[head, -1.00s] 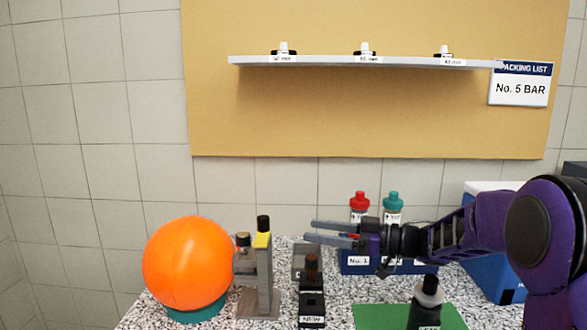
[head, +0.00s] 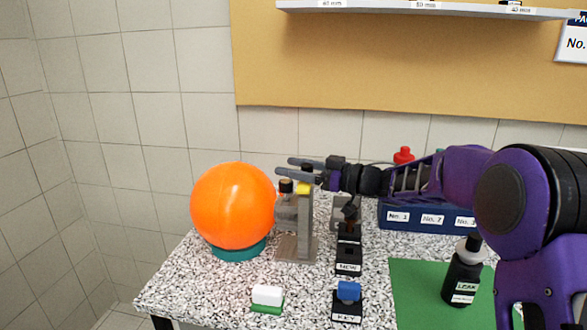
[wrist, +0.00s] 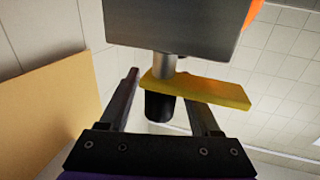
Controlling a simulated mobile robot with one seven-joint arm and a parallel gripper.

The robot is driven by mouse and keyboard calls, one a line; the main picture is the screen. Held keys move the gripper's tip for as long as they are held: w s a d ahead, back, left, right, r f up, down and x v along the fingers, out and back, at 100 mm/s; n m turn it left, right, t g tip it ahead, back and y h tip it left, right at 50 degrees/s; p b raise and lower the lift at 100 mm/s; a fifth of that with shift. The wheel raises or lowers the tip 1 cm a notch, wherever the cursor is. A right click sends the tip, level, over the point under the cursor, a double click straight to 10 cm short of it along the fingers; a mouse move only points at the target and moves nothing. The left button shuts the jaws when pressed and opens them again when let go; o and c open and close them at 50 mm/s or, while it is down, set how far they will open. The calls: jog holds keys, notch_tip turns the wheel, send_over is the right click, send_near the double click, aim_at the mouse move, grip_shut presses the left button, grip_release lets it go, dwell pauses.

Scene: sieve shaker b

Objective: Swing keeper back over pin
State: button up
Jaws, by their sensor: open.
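The yellow keeper (head: 304,187) sits at the top of the grey upright stand (head: 305,220). In the wrist view the keeper (wrist: 205,90) is a flat bar on a metal shaft (wrist: 168,66) with a black knob (wrist: 160,105), and its free end points right. A smaller black-capped post (head: 286,187) stands just left of the keeper; I cannot tell whether it is the pin. My gripper (head: 283,165) is open at the stand's top. In the wrist view its fingers (wrist: 165,105) lie either side of the knob and part of the keeper, with no grip visible.
A large orange ball (head: 233,205) on a teal base is close left of the stand. A black NEW block (head: 348,262) stands to the right. White (head: 268,296) and blue (head: 349,291) pieces lie in front. A black bottle (head: 463,275) stands on the green mat.

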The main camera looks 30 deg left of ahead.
jog(key=shift+c, duration=0.3)
grip_shut()
